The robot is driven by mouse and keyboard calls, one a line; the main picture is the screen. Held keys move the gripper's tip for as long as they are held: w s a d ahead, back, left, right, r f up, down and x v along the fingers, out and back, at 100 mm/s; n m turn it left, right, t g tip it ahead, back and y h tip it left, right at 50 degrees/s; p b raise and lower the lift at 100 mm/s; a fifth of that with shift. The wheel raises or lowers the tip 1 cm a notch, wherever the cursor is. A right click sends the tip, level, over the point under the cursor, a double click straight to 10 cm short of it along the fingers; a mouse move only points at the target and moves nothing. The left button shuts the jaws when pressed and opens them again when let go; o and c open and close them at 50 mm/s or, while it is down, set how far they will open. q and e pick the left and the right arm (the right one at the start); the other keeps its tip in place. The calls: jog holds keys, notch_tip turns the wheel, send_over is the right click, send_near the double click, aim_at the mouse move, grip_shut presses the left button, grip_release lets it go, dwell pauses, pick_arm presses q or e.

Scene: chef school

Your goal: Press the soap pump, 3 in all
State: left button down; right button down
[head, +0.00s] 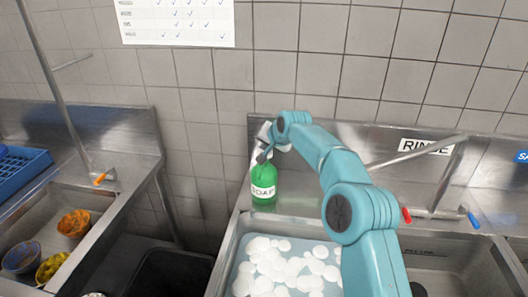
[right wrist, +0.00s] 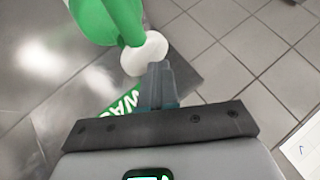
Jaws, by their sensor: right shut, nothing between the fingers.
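The green soap bottle (head: 264,184), with a white label reading SOAP, stands upright on the metal ledge behind the foamy sink. My right gripper (head: 262,157) is at the top of the bottle, with its fingers shut and empty. It hides most of the pump in the head view. In the right wrist view, the green bottle (right wrist: 92,18) shows at the upper left. A white round part (right wrist: 144,54) lies just beyond my shut fingertips (right wrist: 158,68). I cannot tell whether the fingers touch the pump. My left gripper is not in view.
The sink (head: 226,262) in front holds white foam. A tap with red (head: 406,215) and blue handles stands right of the bottle, under a RINSE sign (head: 427,147). Another sink with bowls (head: 74,223) and a blue rack (head: 22,172) is at left. The tiled wall is close behind.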

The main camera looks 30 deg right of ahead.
jog(key=shift+f+b, duration=0.5)
jog(key=shift+f, duration=0.3)
jog(key=shift+r, duration=0.1)
dwell(0.4)
jog(key=shift+r+p, duration=1.4)
jog(key=shift+p, duration=0.05)
notch_tip(320, 180, up, 3)
jog(key=p, duration=0.3)
jog(key=shift+r, duration=0.1)
jog(key=shift+r+p, duration=0.5)
jog(key=shift+r, duration=0.45)
dwell(1.0)
